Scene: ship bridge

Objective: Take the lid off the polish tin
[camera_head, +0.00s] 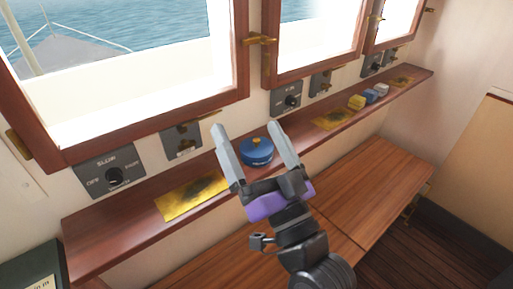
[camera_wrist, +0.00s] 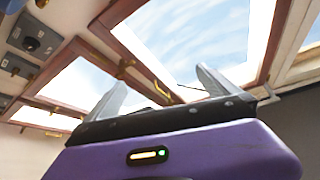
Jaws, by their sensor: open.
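The polish tin (camera_head: 257,153) is a round blue tin on the wooden shelf below the windows, in the head view. Its blue lid is on it, with a small yellow knob (camera_head: 256,141) on top. My gripper (camera_head: 249,140) is open, and its two grey fingers show to the left and right of the tin in the head view. I cannot tell from this view how far above or in front of the tin they are. In the wrist view my gripper (camera_wrist: 162,83) points up toward the windows with nothing between its fingers. The tin is not visible there.
Dark switch boxes (camera_head: 111,170) line the wall. A wooden bench (camera_head: 375,180) lies below.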

